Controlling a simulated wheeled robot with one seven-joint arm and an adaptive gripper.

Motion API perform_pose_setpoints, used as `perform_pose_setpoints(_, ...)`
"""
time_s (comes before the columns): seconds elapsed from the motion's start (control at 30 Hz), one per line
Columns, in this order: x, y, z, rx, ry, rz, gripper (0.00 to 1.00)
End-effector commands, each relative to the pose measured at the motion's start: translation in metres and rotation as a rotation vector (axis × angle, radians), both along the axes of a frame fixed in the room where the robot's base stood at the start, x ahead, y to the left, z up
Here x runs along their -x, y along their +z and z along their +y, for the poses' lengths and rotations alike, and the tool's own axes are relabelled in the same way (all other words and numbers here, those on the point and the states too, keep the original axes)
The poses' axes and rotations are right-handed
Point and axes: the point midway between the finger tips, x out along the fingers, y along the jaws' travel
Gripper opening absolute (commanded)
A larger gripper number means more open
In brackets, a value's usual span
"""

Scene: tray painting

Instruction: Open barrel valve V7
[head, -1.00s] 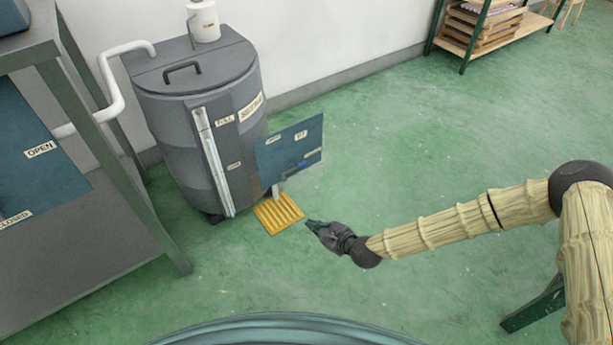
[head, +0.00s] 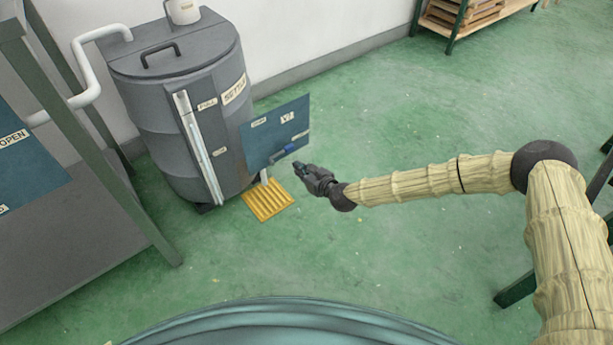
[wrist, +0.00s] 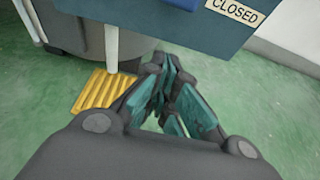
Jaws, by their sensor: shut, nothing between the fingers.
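The valve V7 panel (head: 262,128) is a blue plate on the front of a grey barrel (head: 170,110). A lever with a blue grip (head: 287,150) sticks out at the panel's lower part. In the wrist view the panel (wrist: 165,22) fills the top, with a CLOSED label (wrist: 231,12) at its right and a bit of the blue grip (wrist: 183,3) at the top edge. My gripper (head: 299,168) is shut and empty, just right of and slightly below the lever, apart from it. In the wrist view its fingers (wrist: 166,72) meet below the panel.
A yellow ribbed floor pad (head: 268,200) lies under the panel; it also shows in the wrist view (wrist: 100,92). A shelf with wooden trays (head: 465,12) stands at the back.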

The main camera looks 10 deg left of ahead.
Motion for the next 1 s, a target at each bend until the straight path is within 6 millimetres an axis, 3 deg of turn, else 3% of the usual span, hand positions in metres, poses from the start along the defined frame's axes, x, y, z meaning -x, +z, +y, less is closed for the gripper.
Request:
perform_pose_setpoints(0.23, -0.018, -0.013, 0.025, 0.002, 0.002, -0.002, 0.0)
perform_pose_setpoints(0.7, -0.018, 0.023, 0.023, 0.0, 0.002, -0.002, 0.0)
perform_pose_setpoints(1.0, -0.018, 0.03, 0.023, 0.001, 0.0, 0.001, 0.0)
